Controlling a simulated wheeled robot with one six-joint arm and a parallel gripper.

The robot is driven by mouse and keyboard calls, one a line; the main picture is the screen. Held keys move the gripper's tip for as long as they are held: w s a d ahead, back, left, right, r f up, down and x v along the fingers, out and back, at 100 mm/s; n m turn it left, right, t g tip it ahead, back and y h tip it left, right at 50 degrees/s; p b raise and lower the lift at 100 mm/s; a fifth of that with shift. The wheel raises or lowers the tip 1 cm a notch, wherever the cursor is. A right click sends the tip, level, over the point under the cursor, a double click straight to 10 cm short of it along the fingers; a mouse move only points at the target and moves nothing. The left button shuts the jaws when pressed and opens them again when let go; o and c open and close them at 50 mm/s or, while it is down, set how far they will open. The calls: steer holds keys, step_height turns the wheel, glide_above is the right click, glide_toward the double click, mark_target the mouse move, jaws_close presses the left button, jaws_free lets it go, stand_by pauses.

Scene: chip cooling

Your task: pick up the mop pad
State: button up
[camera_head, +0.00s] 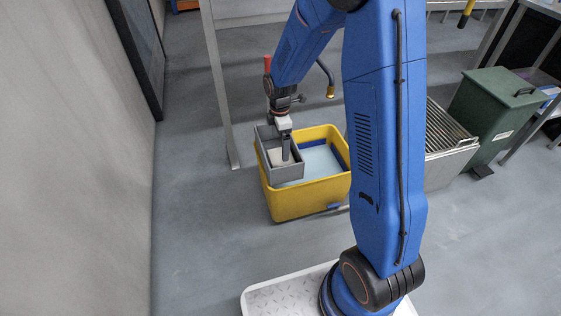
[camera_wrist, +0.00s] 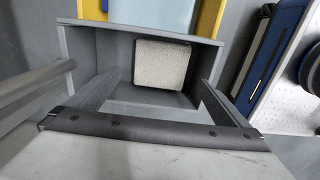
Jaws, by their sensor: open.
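The mop pad looks to be the pale, textured square pad (camera_wrist: 162,65) lying in a grey box (camera_wrist: 125,37) in the wrist view. In the head view the pad shows only as a small pale patch (camera_head: 276,155) beside my gripper (camera_head: 286,157). The grey box (camera_head: 289,173) sits at the left side of a yellow bucket (camera_head: 305,199). My gripper reaches down into the box from above. In the wrist view my gripper (camera_wrist: 155,86) is open and empty, one finger to each side of the pad's near edge. I cannot tell its height above the pad.
The box walls stand close around my fingers. Pale blue liquid or a pale blue surface (camera_head: 318,160) fills the bucket's right part. A metal frame leg (camera_head: 219,95) stands behind the bucket to the left. A green bin (camera_head: 492,112) is at the right. Floor (camera_head: 205,240) at the left is clear.

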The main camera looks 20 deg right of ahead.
mark_target(280, 157)
steer(key=shift+s+f, duration=0.15)
steer(key=shift+f, duration=4.2)
steer(key=c, duration=0.9)
